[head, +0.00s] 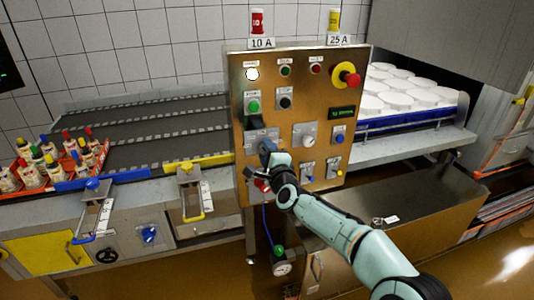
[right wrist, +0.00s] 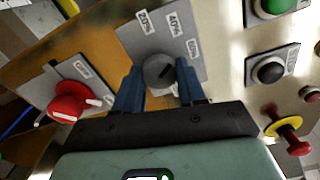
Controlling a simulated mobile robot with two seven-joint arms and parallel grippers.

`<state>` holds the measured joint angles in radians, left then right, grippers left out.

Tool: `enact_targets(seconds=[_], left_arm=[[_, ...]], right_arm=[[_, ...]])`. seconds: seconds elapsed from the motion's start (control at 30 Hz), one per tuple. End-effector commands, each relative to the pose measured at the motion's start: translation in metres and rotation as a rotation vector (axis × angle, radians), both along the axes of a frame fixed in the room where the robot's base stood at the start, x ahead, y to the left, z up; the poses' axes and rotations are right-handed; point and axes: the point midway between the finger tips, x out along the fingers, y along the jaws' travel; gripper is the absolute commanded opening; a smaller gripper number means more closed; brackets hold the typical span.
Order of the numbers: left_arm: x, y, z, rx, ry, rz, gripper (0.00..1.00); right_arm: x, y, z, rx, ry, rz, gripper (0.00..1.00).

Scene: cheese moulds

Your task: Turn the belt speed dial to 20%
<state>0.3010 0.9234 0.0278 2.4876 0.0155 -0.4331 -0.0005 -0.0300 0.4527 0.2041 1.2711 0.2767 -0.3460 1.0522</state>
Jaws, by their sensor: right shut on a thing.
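The belt speed dial (right wrist: 158,70) is a round grey knob on a grey plate (right wrist: 187,33) with labels 20%, 40% and a third that looks like 60%. A dark pointer mark shows on the knob; which label it points to I cannot tell. My right gripper (right wrist: 160,86) has its two blue fingers on either side of the knob, shut on it. In the head view my right gripper (head: 268,152) reaches the left part of the brown control panel (head: 290,72) and hides the knob. My left gripper is not in view.
A red knob (right wrist: 68,102) sits close beside the dial's plate. A red emergency button (head: 350,79), green button (head: 253,106), black button (head: 285,102) and another grey knob (head: 308,140) stick out of the panel. A conveyor (head: 160,130) lies left; white moulds (head: 400,85) stand right.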

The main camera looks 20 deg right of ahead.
Motion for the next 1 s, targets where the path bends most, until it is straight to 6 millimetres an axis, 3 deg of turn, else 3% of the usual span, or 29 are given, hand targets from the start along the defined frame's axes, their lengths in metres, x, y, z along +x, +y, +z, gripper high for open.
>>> enact_targets(seconds=[0.7,1.0], left_arm=[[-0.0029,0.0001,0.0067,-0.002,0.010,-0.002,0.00],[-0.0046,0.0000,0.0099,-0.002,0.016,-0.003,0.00]], right_arm=[[-0.0001,0.0009,0.0021,-0.673,-0.023,0.001,0.09],[0.0000,0.0008,0.0021,-0.885,-0.031,0.001,0.09]])
